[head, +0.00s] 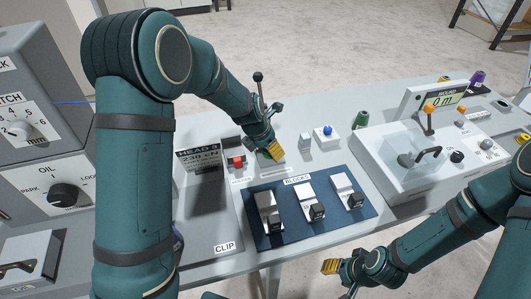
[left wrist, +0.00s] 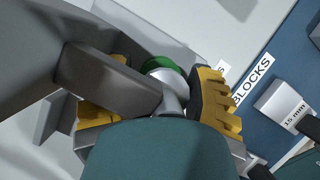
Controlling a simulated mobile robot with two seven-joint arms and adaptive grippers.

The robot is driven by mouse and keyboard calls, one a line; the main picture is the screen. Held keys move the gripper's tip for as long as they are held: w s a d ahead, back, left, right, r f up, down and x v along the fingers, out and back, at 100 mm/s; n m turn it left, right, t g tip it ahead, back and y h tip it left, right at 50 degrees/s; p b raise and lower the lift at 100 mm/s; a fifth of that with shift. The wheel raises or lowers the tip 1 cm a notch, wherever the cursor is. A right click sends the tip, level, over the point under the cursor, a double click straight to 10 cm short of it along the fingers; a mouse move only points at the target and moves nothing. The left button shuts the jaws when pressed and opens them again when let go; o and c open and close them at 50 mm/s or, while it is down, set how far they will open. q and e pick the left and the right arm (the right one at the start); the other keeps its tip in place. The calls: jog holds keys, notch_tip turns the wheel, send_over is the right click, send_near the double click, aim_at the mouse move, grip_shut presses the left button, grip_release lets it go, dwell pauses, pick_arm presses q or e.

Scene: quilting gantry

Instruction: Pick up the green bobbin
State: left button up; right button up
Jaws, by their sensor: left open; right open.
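My left gripper (head: 272,150) is open and low over the table, behind the blue block board. A round green thing (head: 263,155) shows partly beneath its fingers. In the left wrist view it has a green edge (left wrist: 160,63) and a pale rounded part, and lies between or just beyond the open fingers (left wrist: 158,105). My own links hide much of it; I cannot tell whether the fingers touch it. A dark green, tapered bobbin-like piece (head: 361,119) stands apart, farther right on the table. My right gripper (head: 342,277) is open and empty near the front edge.
The blue board (head: 284,233) holds blocks in front. A white winder machine (head: 405,177) stands right; a purple spool (head: 477,78) stands behind it.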

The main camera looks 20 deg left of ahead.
pick_arm(q)
jog(key=shift+w+f, duration=0.15)
jog(key=shift+f, duration=0.15)
jog(key=shift+d, duration=0.1)
jog(key=c, duration=0.5)
jog(key=shift+r, duration=0.1)
